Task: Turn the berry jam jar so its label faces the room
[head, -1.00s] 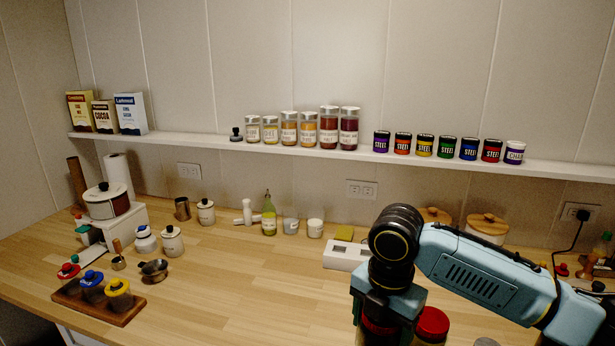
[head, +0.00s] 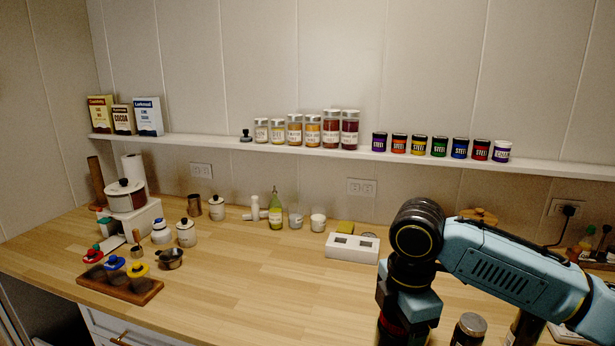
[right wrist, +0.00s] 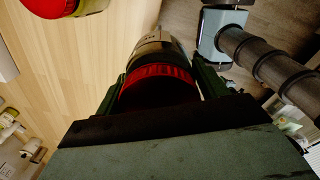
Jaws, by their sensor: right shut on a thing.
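My right gripper (right wrist: 158,84) is shut on a jar with a ribbed red lid (right wrist: 158,74), its fingers on either side of it. A pale label with dark print (right wrist: 158,38) shows beyond the lid in the right wrist view, too dark and foreshortened to read, so I cannot confirm that this is the berry jam. In the head view a dark red part of the jar (head: 390,332) shows under my gripper at the bottom edge; the arm hides the rest. My left gripper is not in view.
A second red-lidded jar (right wrist: 55,6) stands on the wooden counter (head: 260,290). A grey-lidded jar (head: 469,328) is right of my gripper. Several jars (head: 330,130) line the wall shelf (head: 215,142). The counter's middle is clear.

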